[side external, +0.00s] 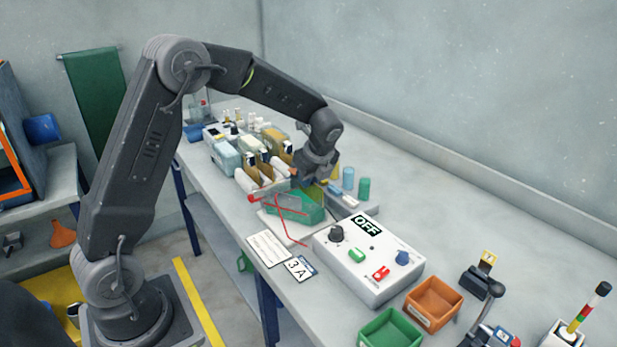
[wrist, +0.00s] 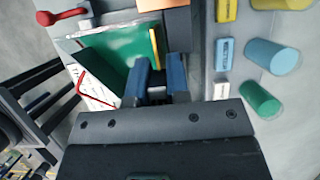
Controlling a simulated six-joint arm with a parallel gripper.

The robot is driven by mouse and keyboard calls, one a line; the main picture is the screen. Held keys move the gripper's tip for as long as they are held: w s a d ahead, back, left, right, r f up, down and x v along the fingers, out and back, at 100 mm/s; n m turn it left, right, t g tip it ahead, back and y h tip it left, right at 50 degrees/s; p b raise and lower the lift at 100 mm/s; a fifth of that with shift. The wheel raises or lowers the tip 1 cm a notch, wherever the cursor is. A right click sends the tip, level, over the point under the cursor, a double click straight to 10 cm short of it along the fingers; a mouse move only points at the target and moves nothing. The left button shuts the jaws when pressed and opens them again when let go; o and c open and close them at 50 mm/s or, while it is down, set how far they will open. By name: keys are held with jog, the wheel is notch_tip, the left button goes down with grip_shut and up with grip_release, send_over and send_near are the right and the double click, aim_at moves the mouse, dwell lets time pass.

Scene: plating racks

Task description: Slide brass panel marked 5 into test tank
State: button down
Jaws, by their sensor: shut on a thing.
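My gripper (side external: 316,180) is low over the bench, at the back right edge of the green test tank (side external: 298,210). In the wrist view, the blue fingertips (wrist: 160,78) are shut, close beside the green tank (wrist: 115,47). The brass panel they hold is almost wholly hidden. A thin yellow strip (wrist: 154,47) at the tank's right edge may be its edge. I cannot read a 5 or tell whether the panel is inside the tank. Several brass-coloured panels (side external: 263,157) stand in a rack to the left.
A control box reading OFF (side external: 375,262) stands right of the tank. Blue (side external: 348,178) and green cylinders (side external: 363,188) stand close behind my gripper. A red lever (wrist: 62,15) and red line (wrist: 92,88) lie by the tank. The bench at back right is clear.

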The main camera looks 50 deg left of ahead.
jog(key=c, duration=1.2)
grip_release()
jog(key=shift+s+f, duration=0.15)
jog(key=shift+f, duration=0.7)
jog(key=shift+o, duration=0.9)
jog(key=shift+d+r, duration=0.15)
jog(key=shift+r, duration=0.35)
jog(key=v, duration=1.4)
jog(key=shift+r, duration=0.3)
jog(key=s+d+n+t+h, duration=0.2)
jog(key=s+d+n, duration=0.3)
jog(key=s+n, duration=0.4)
jog(key=s+d+n+t+h, duration=0.2)
jog(key=s+n, duration=0.7)
jog(key=s, duration=0.6)
jog(key=d+t, duration=0.1)
jog(key=d, duration=0.1)
jog(key=shift+s+d+h, duration=0.2)
jog(key=shift+d+h, duration=0.1)
jog(key=shift+d, duration=0.1)
